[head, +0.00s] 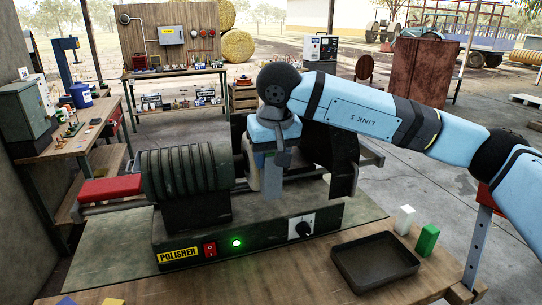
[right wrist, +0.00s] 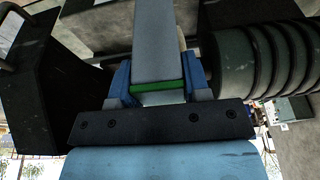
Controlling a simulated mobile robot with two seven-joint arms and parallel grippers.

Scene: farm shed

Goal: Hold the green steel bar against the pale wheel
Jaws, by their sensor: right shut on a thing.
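The polisher (head: 250,238) stands on the bench with its green light lit. My right gripper (head: 272,178) points down in front of the wheel. My left gripper is not in view.
A dark tray (head: 345,277) lies on the bench at the front right, beside a white block (head: 404,220) and a green block (head: 428,240). The ribbed motor (head: 186,170) is left of the wheel and a dark housing (head: 343,160) is right of it.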

